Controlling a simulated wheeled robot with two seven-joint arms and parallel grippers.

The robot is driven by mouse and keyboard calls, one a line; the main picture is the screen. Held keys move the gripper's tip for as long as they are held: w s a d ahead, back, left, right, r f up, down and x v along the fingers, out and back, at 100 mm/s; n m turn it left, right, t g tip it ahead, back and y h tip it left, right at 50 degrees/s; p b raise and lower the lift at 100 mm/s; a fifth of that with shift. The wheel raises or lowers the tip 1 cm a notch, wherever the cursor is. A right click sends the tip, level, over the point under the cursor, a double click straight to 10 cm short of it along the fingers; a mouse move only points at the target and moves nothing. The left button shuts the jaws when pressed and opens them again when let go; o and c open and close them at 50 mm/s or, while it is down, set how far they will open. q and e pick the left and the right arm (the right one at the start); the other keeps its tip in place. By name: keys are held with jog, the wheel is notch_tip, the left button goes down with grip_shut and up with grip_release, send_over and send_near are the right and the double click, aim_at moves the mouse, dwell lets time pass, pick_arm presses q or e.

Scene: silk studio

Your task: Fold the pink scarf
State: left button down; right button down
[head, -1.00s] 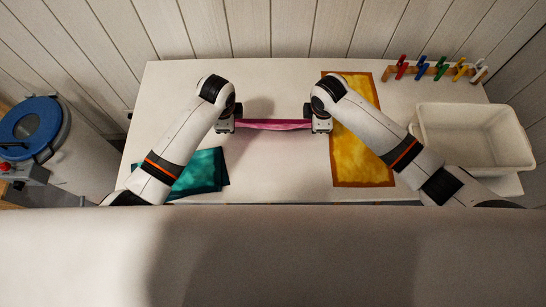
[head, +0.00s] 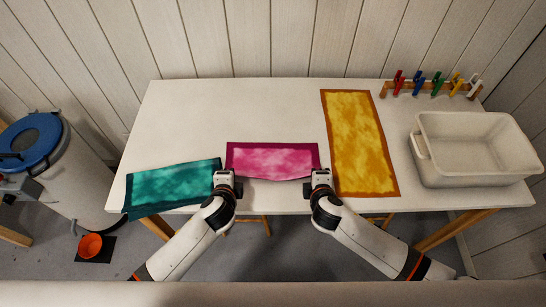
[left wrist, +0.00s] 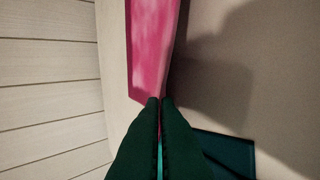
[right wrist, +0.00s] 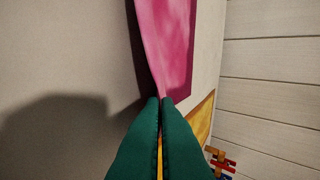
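The pink scarf (head: 272,158) lies across the middle of the white table as a short wide rectangle with a darker magenta border. Its near edge is raised between my grippers. My left gripper (head: 226,180) is shut on the scarf's near left corner; the left wrist view shows its fingertips (left wrist: 160,100) pinching the cloth. My right gripper (head: 320,180) is shut on the near right corner; the right wrist view shows its fingertips (right wrist: 160,99) together on the cloth. The part of the scarf under the raised edge is hidden.
A teal scarf (head: 172,184) lies to the left, close to my left gripper. A long yellow scarf (head: 362,140) lies to the right. A white bin (head: 470,180) stands at the table's right end. Colored pegs (head: 437,84) stand on a rack behind.

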pick_arm(q)
jog(key=c, duration=1.3)
grip_release()
pick_arm(e)
jog(key=c, duration=1.3)
grip_release()
pick_arm(q)
jog(key=shift+s+r, duration=0.15)
jog(key=shift+r, duration=0.15)
pick_arm(e)
jog(key=shift+s+r, duration=0.15)
jog(key=shift+r, duration=0.15)
pick_arm(q)
jog(key=s+r, duration=0.4)
jog(key=r, duration=0.1)
jog(key=s+r, duration=0.1)
jog(key=r, duration=0.2)
jog(key=shift+s+r, duration=0.2)
jog(key=shift+s, duration=0.2)
pick_arm(e)
jog(key=s+r, duration=0.4)
jog(key=r, duration=0.1)
jog(key=s+r, duration=0.1)
jog(key=r, duration=0.2)
jog(key=shift+s+r, duration=0.2)
jog(key=shift+s, duration=0.2)
